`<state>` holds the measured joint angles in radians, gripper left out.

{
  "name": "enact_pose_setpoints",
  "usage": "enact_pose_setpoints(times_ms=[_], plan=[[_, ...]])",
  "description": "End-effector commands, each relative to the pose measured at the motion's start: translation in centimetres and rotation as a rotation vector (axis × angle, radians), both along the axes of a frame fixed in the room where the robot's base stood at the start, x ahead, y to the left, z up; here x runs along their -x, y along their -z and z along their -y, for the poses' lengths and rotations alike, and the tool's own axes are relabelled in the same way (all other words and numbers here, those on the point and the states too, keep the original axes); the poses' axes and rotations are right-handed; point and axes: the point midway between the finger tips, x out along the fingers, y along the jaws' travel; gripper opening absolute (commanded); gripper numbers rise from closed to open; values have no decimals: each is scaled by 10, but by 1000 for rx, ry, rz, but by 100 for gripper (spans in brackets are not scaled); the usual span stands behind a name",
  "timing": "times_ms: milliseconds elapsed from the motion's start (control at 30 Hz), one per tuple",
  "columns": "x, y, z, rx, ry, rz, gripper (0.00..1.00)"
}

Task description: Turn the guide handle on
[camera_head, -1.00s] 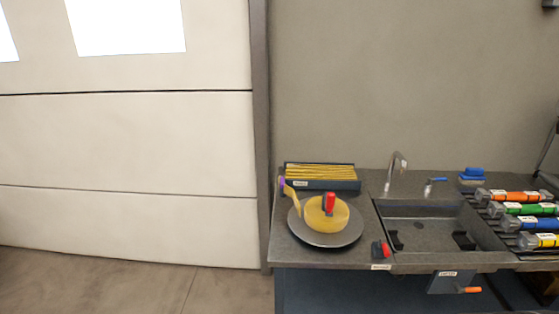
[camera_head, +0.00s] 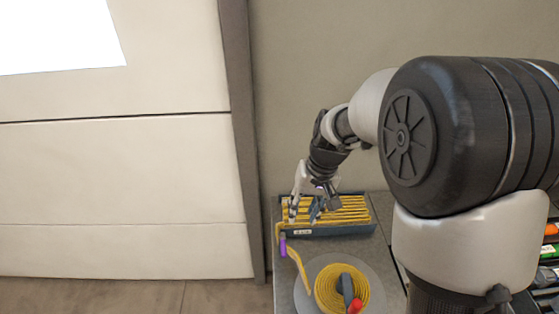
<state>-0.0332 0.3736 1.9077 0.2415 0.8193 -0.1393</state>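A yellow coil (camera_head: 328,291) lies on a grey round plate (camera_head: 372,282) on the counter. A dark bar with a red end (camera_head: 354,305) sits on the coil; I cannot tell whether this is the guide handle. A yellow strip (camera_head: 298,268) runs from the coil towards a purple piece (camera_head: 283,247) by the tray's left end. My gripper (camera_head: 304,215) is over the left part of the tray, with its fingers apart. I cannot tell whether it touches the yellow strips there. No other handle shows clearly; my arm hides much of the counter's right side.
A dark tray (camera_head: 345,230) of yellow strips stands at the back of the counter, against the wall. A large pale panelled wall (camera_head: 120,170) is on the left. Orange and green items (camera_head: 549,240) show at the right edge, behind my arm.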

Motion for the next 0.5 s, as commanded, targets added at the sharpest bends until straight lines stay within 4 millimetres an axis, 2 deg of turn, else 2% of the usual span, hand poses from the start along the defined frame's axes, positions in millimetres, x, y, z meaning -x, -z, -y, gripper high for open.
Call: enact_pose_setpoints(times_ms=[100,200,367,500], plan=[[-14,10,-5,-12,1,-35,34],[-20,19,-8,-18,2,-47,34],[-22,33,-10,-20,1,-53,34],[-21,57,-15,-19,1,-55,34]])
